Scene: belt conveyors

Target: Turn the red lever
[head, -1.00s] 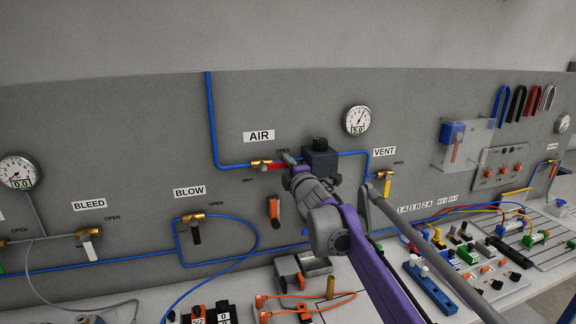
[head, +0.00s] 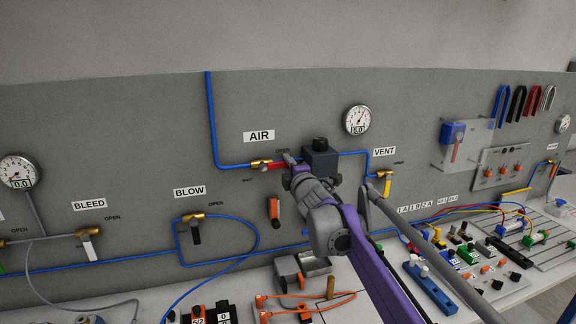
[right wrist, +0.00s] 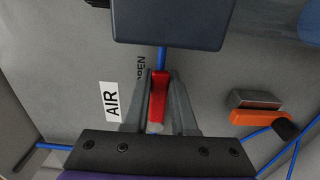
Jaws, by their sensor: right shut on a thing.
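The red lever (head: 275,166) sits on the brass valve (head: 259,163) under the AIR label, on the blue pipe. In the head view the lever lies along the pipe, pointing right. My right gripper (head: 288,163) is at the lever's right end and partly covers it. In the right wrist view the red lever (right wrist: 159,98) lies between the two fingers of the right gripper (right wrist: 160,88), which are shut on it. The valve body is not clearly seen in the wrist view. My left gripper is not in view.
A dark box (head: 320,158) sits on the pipe just right of the gripper and looms close in the wrist view (right wrist: 172,24). An orange-handled part (head: 274,210) is on the panel below. VENT (head: 386,184) and BLOW (head: 195,230) valves stand either side. The bench below is crowded.

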